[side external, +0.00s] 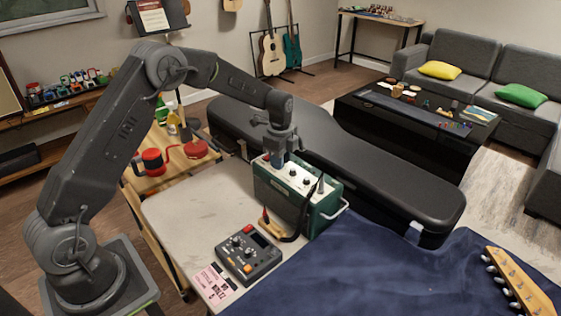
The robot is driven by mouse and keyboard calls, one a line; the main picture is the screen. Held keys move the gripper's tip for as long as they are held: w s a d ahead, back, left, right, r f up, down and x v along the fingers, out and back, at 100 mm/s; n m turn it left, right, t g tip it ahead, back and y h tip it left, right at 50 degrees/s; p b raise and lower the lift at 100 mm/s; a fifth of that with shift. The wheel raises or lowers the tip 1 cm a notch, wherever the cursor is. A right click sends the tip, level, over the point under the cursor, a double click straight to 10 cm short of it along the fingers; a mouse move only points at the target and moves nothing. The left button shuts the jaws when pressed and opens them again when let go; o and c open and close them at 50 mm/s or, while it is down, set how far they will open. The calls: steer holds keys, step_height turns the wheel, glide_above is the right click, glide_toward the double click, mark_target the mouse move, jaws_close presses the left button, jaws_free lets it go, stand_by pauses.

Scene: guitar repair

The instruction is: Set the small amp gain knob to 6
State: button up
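The small amp (271,197) is a dark green box with a light top panel, standing upright on the pale worktop. Several small knobs (293,180) sit on its top panel; their markings are too small to read, and I cannot tell which one is the gain knob. My gripper (279,160) points down at the back left end of the panel. It covers that part of the panel. I cannot tell whether its fingers touch a knob or are apart.
A grey pedal box (248,256) with knobs and a pink card (214,281) lie in front. A blue cloth (350,275) and guitar headstock (520,280) are at right. A long black case (400,185) lies behind.

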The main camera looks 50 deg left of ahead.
steer(key=shift+c, duration=0.2)
steer(key=c, duration=0.4)
steer(key=m, duration=0.6)
steer(key=o, duration=0.4)
steer(key=shift+o, duration=0.2)
steer(key=shift+r, duration=3.5)
steer(key=shift+r, duration=3)
